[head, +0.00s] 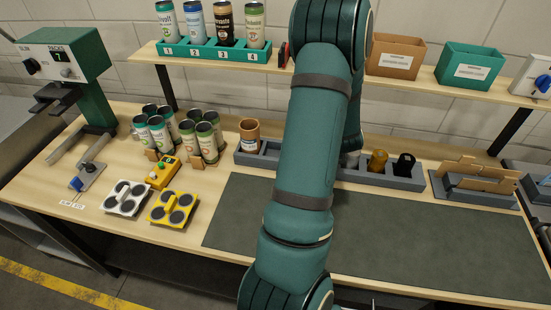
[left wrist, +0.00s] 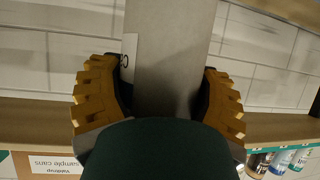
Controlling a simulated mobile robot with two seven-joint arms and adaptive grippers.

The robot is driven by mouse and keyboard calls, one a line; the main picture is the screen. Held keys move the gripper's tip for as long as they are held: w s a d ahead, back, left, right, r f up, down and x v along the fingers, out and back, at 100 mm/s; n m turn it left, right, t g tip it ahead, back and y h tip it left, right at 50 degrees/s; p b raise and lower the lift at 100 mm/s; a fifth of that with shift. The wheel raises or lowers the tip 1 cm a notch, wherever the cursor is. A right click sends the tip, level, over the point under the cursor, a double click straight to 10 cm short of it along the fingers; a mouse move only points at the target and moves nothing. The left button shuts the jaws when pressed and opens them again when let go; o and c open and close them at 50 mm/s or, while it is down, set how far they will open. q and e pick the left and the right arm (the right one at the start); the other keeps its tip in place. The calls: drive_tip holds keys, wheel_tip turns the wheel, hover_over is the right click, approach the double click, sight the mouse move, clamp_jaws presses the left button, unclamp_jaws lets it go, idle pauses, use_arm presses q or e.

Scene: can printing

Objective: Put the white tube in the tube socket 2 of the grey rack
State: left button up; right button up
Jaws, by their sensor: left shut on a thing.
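In the left wrist view, my left gripper (left wrist: 160,95) has its orange-padded fingers on both sides of a pale grey-white tube (left wrist: 172,50) with a small white label, shut on it. The tube is seen against the tiled wall. In the head view this gripper and the held tube are hidden behind my green arm. The grey rack (head: 417,184) lies along the back of the table, its middle hidden by the arm. A brown tube (head: 250,134) stands at its left end. Socket numbers are unreadable. My right gripper is not in view.
A shelf (head: 424,79) runs above the rack, with a brown box (head: 395,55), a green box (head: 468,65) and a can holder (head: 212,52). Cans (head: 208,140) stand left of the rack. A grey holder (head: 480,197) with cardboard is right. The dark mat (head: 420,240) is clear.

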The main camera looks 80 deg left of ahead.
use_arm(q)
drive_tip(key=s+a+n+g+b, duration=0.1)
drive_tip(key=s+a+n+g, duration=0.25)
drive_tip(key=s, duration=0.55)
drive_tip(key=s+a+n+g, duration=0.3)
drive_tip(key=s+n+g, duration=0.1)
drive_tip(key=s, duration=0.4)
drive_tip(key=shift+g+h, duration=0.25)
drive_tip(key=shift+h, duration=0.05)
drive_tip(key=shift+s+d+f+b, duration=0.15)
drive_tip(key=shift+f+b, duration=0.2)
drive_tip(key=shift+f, duration=1.2)
drive_tip(key=shift+s+f+b, duration=0.2)
drive_tip(key=shift+f+b, duration=0.15)
drive_tip(key=shift+f, duration=1.25)
drive_tip(key=shift+s+d+f+b, duration=0.15)
drive_tip(key=shift+f+b, duration=0.2)
drive_tip(key=shift+f, duration=1.2)
drive_tip(key=shift+f, duration=0.15)
drive_tip(key=o, duration=1.2)
